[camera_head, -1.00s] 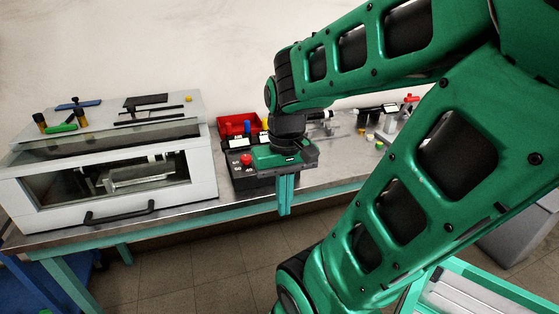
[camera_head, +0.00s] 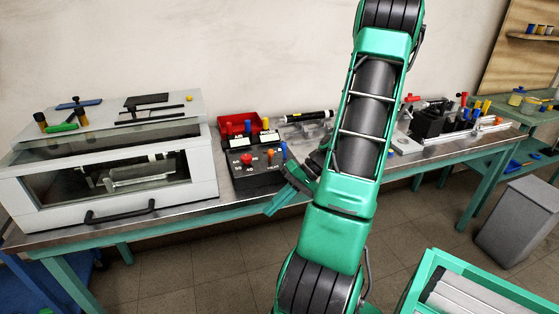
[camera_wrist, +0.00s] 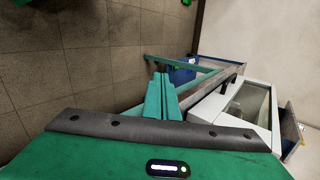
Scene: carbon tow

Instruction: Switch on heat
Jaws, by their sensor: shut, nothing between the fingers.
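A dark control box (camera_head: 258,174) stands on the bench right of the white windowed machine. Its face carries a red knob (camera_head: 247,159) at the left, an orange-topped lever (camera_head: 269,151) and a blue-topped lever (camera_head: 284,151) at the right, with small white labels too small to read. My gripper (camera_head: 272,208) is just in front of the box's lower right, shut and empty, its green fingers pointing down and left. In the wrist view the shut fingers (camera_wrist: 162,98) point towards the floor and the bench end. The control box is not visible there.
The white machine (camera_head: 185,168) with a black handle fills the bench's left; it also shows in the wrist view (camera_wrist: 262,105). A red bin (camera_head: 236,124) sits behind the box. Black fixtures (camera_head: 430,120) stand farther right.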

